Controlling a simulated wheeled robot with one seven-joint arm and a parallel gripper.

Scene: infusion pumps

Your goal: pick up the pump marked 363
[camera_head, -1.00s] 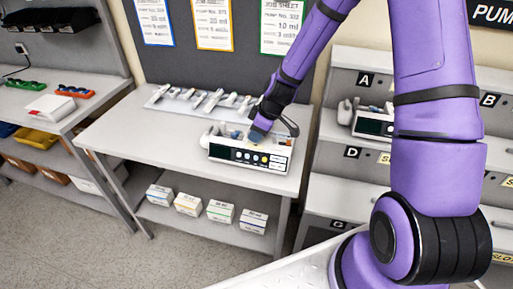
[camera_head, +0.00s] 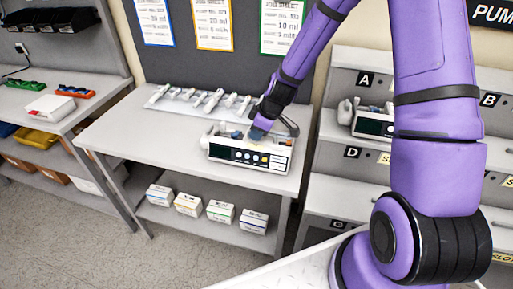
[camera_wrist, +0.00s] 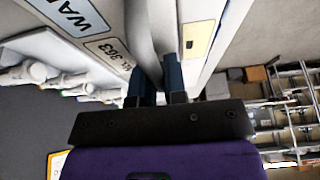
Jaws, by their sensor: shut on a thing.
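The pump marked 363 (camera_head: 222,152) is white with a dark front panel and round buttons. It is at the front right of the grey table (camera_head: 140,130) in the head view. In the wrist view its label (camera_wrist: 113,52), reading 363, shows sideways beside the fingers. My gripper (camera_head: 257,132) comes down on the pump's top from behind. In the wrist view my gripper (camera_wrist: 159,75) is shut on a part of the pump between its dark fingers. The pump looks level; I cannot tell whether it touches the table.
A row of syringes (camera_head: 207,99) lies on a pale tray behind the pump. Another pump (camera_head: 373,125) sits in the lettered rack at right. Several small boxes (camera_head: 221,211) stand on the shelf below. The table's left part is clear.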

